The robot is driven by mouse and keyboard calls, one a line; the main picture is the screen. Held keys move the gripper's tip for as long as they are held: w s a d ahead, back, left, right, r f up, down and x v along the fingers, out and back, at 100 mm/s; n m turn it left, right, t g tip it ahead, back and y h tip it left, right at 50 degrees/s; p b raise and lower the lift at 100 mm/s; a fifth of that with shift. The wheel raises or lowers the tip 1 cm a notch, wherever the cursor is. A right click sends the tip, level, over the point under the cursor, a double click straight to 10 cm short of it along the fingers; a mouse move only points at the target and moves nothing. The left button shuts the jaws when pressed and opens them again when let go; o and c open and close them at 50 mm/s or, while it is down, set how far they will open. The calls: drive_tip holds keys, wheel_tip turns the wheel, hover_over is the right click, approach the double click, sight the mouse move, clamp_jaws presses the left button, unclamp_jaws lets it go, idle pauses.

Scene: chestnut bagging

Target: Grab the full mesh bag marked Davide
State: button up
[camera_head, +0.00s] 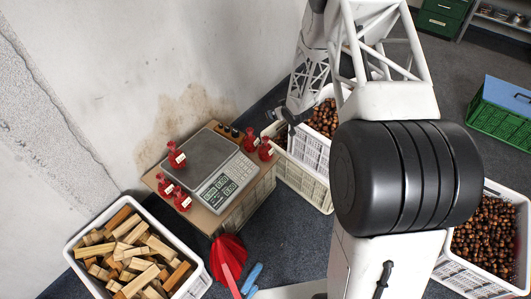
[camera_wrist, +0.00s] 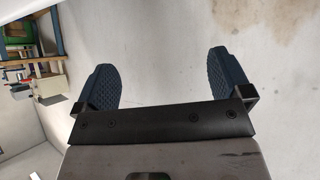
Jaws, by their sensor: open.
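Several red mesh bags with white tags stand around a scale on a small table in the head view. One red bag (camera_head: 176,156) is at the scale's upper left. Two more, a left front bag (camera_head: 165,184) and a front bag (camera_head: 181,199), stand at the near left. Two others, a back bag (camera_head: 250,141) and a right bag (camera_head: 265,151), stand at the right edge. The tag names are too small to read. In the wrist view my gripper (camera_wrist: 165,80) is open and empty, facing the pale wall. No bag shows there.
The scale (camera_head: 228,177) sits on the brown table (camera_head: 213,219). A white crate of wood pieces (camera_head: 76,262) stands at the lower left. White crates of chestnuts (camera_head: 309,183) stand behind and right. A red item (camera_head: 229,252) lies in front.

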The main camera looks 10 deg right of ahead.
wheel_tip(320, 180, down, 11)
drive_tip(key=a+y, duration=0.1)
drive_tip(key=y, duration=0.1)
drive_tip(key=n+t+y, duration=0.1)
drive_tip(key=y, duration=0.1)
approach(267, 145)
drive_tip(key=x, duration=0.3)
drive_tip(key=shift+a, duration=0.25)
drive_tip(key=shift+w, duration=0.1)
drive_tip(key=shift+x, duration=1.25)
drive_tip(key=shift+x, duration=2.6)
drive_tip(key=c, duration=1.5)
